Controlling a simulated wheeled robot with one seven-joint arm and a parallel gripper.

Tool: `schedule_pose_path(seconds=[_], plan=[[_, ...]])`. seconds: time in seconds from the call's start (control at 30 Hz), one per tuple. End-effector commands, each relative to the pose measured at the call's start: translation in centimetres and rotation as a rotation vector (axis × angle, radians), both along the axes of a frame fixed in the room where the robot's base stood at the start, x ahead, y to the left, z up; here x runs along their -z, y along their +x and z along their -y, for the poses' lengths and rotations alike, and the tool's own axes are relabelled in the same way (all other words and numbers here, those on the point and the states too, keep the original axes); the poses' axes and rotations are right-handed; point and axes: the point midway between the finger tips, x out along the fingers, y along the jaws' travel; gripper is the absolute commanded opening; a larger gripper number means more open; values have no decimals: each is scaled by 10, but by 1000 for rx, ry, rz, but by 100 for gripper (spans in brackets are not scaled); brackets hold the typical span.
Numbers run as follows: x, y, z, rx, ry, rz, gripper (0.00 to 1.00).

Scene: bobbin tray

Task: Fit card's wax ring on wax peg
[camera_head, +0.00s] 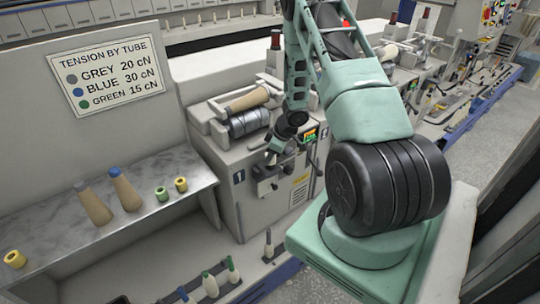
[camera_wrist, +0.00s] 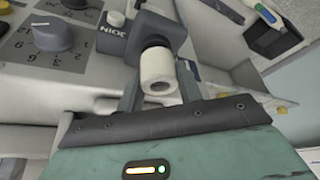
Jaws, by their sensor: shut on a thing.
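My gripper (camera_wrist: 160,90) is shut on a white ring (camera_wrist: 156,66), which sits between its two fingers in the wrist view. The ring's open end faces the camera. Its far end meets a dark grey block (camera_wrist: 158,32) on the machine front, and I cannot tell whether the ring is around a peg there. In the head view my gripper (camera_head: 272,157) is at the front of machine unit 1 (camera_head: 246,200), and the ring is too small to make out. The card (camera_head: 107,74) on the wall lists grey 20 cN, blue 30 cN and green 15 cN; it shows no wax entry.
Several tipped tubes (camera_head: 210,285) stand below. A dial (camera_wrist: 52,35) is left of the ring.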

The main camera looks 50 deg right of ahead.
Motion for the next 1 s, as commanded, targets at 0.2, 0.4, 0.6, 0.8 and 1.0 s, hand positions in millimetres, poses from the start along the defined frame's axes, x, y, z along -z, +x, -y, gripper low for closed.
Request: schedule_pose_path(seconds=[0.2, 0.4, 0.6, 0.8, 1.0], plan=[[-1, 0, 0, -1, 0, -1, 14], [-1, 0, 0, -1, -1, -1, 14], [0, 0, 0, 0, 0, 0, 14], [1, 0, 0, 0, 0, 0, 14], [5, 0, 0, 0, 0, 0, 14]])
